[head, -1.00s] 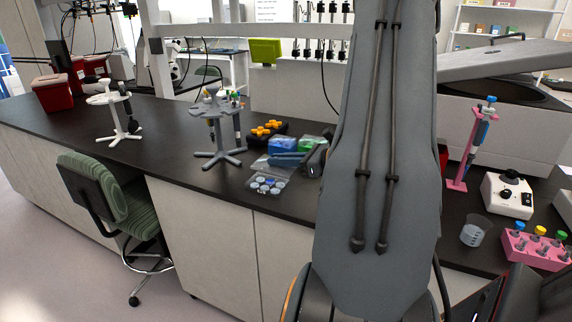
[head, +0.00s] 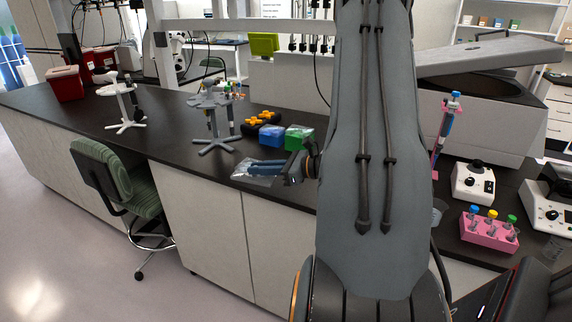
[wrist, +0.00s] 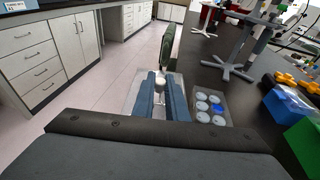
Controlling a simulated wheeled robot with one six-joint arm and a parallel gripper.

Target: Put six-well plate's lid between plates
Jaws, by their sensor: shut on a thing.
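My gripper (head: 257,168) has blue fingers and is shut on the clear lid (head: 246,179), held by a small pale knob between the fingertips. In the wrist view the lid (wrist: 139,108) shows as a clear rectangle around and beneath the fingers (wrist: 162,100), beside the bench's front edge and partly over the floor. The six-well plate (wrist: 209,108) lies uncovered on the dark bench to the right of the fingers, with pale round wells and one blue spot. In the head view I cannot make the plate out behind the lid and gripper.
A blue box (head: 268,138) and a green box (head: 299,138) stand behind the gripper, near an orange-and-black rack (head: 262,123). A grey pipette stand (head: 212,120) is to their left. A green chair (head: 118,180) stands at the bench front. The bench between the two stands is clear.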

